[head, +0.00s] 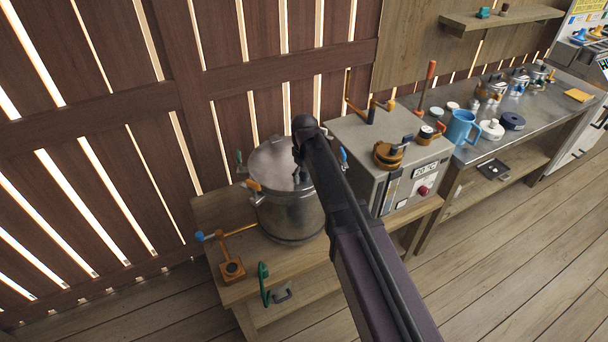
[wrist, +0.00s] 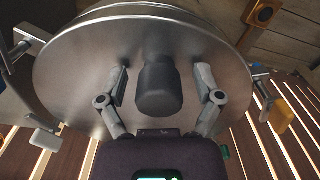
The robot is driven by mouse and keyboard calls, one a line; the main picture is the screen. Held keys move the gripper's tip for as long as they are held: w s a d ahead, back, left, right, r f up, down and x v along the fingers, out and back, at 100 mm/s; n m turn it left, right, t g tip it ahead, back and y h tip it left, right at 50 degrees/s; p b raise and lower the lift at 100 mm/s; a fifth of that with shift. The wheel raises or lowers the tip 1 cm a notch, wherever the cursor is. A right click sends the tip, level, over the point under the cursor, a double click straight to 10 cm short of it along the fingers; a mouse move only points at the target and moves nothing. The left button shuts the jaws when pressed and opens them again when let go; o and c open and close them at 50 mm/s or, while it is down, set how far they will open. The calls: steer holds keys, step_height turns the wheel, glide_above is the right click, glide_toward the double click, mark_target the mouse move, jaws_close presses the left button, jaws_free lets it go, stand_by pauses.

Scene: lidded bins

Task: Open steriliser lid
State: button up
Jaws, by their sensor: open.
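The steriliser (head: 290,215) is a large round metal pot on a low wooden bench beside the fence. Its shiny lid (head: 268,162) lies on top and fills much of the wrist view (wrist: 75,70). My gripper (wrist: 161,74) is open above the lid, one finger on each side of the knob, with visible gaps. Clamps with coloured handles sit around the rim, including an orange one (head: 253,185), which swings outward.
A grey control box (head: 365,150) with levers stands close right of the pot. A lever on an orange base (head: 232,268) and a green handle (head: 264,283) are at the bench front. A metal counter with a blue jug (head: 462,130) is farther right. The floor in front is clear.

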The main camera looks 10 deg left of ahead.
steer(key=shift+r+p, duration=6.6)
steer(key=shift+r, duration=0.3)
steer(key=s+d+f+m+b, duration=0.3)
steer(key=s+d+f+b, duration=0.1)
steer(key=d, duration=0.5)
steer(key=s+d+f+m+b, duration=0.3)
steer(key=s+d, duration=0.3)
steer(key=d, duration=0.3)
steer(key=shift+d+f+b, duration=0.35)
steer(key=shift+f+b, duration=0.35)
steer(key=s+d+m, duration=0.3)
steer(key=s+d, duration=0.4)
steer(key=shift+s+d+m, duration=0.2)
steer(key=shift+d+m, duration=0.05)
steer(key=shift+m, duration=0.15)
